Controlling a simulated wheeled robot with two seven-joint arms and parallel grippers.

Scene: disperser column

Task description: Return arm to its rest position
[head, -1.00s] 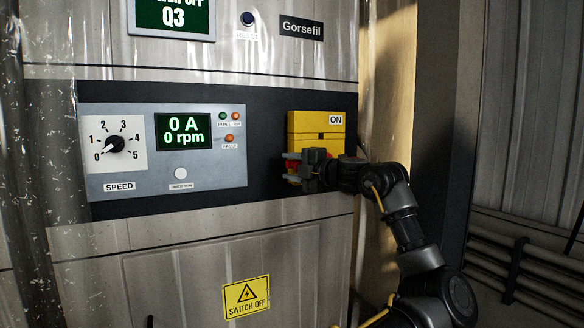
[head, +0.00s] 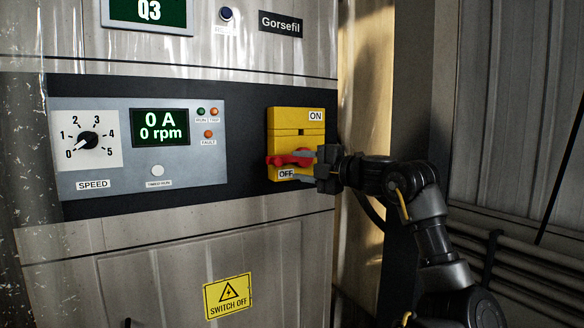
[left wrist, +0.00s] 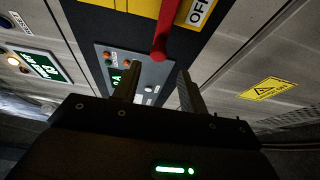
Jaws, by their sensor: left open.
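The yellow switch box (head: 297,118) is on the panel, with an ON label at its top and an OFF label (head: 286,174) at its bottom. Its red handle (head: 290,159) lies roughly horizontal across the lower part. My left gripper (head: 308,168) is open, at the box's lower right edge by the handle's right end. In the left wrist view, the red handle (left wrist: 166,30) reaches down beyond the two spread fingers, and nothing is seen held between them. Whether a finger touches the handle I cannot tell. My right gripper is out of view.
The control panel (head: 205,165) has a speed dial (head: 88,142) at 0 and a display (head: 160,125) reading 0 A, 0 rpm. Pipes (head: 530,268) run along the wall at right. Open space lies in front of the cabinet's lower door (head: 150,285).

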